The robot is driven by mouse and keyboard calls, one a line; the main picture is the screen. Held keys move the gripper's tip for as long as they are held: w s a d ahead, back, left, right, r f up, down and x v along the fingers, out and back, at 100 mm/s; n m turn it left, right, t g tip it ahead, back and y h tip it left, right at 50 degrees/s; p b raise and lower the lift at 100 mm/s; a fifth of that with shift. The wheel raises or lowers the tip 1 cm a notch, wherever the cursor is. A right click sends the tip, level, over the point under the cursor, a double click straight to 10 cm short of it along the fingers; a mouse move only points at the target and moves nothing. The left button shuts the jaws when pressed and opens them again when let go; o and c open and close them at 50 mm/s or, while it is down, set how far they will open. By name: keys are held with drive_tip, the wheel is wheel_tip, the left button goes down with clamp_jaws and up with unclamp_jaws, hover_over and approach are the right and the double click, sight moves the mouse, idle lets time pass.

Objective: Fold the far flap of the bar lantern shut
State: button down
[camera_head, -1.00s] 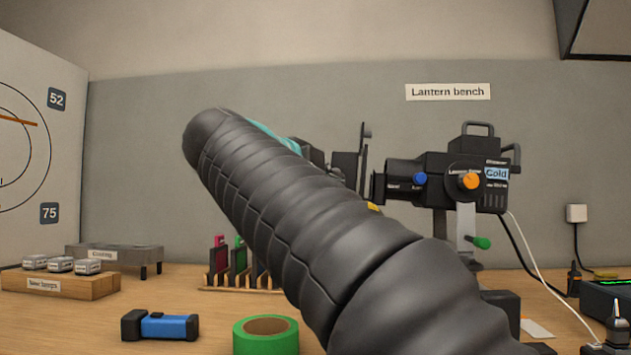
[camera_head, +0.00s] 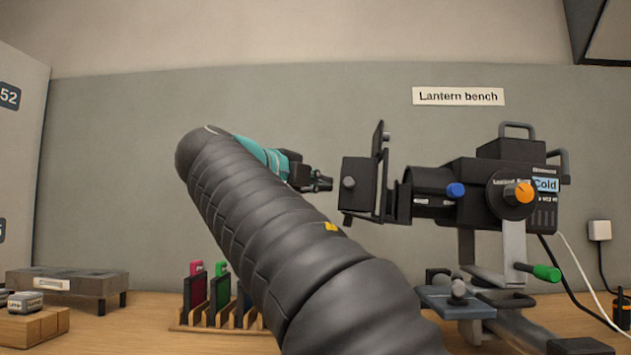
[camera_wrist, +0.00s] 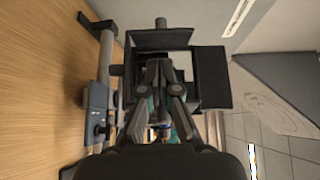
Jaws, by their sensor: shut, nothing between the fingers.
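The black bar lantern (camera_head: 500,190) stands on a bracket at the right in the head view, its front facing left. A square flap with a knob (camera_head: 360,200) juts from its front, open; I take it as the far flap. It also shows at the top of the wrist view (camera_wrist: 160,40). Another flap (camera_head: 380,150) stands upright, seen at the right in the wrist view (camera_wrist: 217,78). My gripper (camera_head: 324,182) is shut and empty, just left of the square flap, with a small gap in the head view. In the wrist view my fingers (camera_wrist: 162,68) partly hide the lantern front.
A rack of coloured frames (camera_head: 215,315) stands on the bench below my arm. A grey stand (camera_head: 75,283) and a wooden block (camera_head: 30,328) are at the left. A blue clamp base (camera_head: 455,303) and green-handled lever (camera_head: 545,272) are under the lantern.

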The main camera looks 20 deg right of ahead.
drive_tip(key=p+x, duration=0.1)
drive_tip(key=x, duration=0.5)
drive_tip(key=shift+d, duration=0.25)
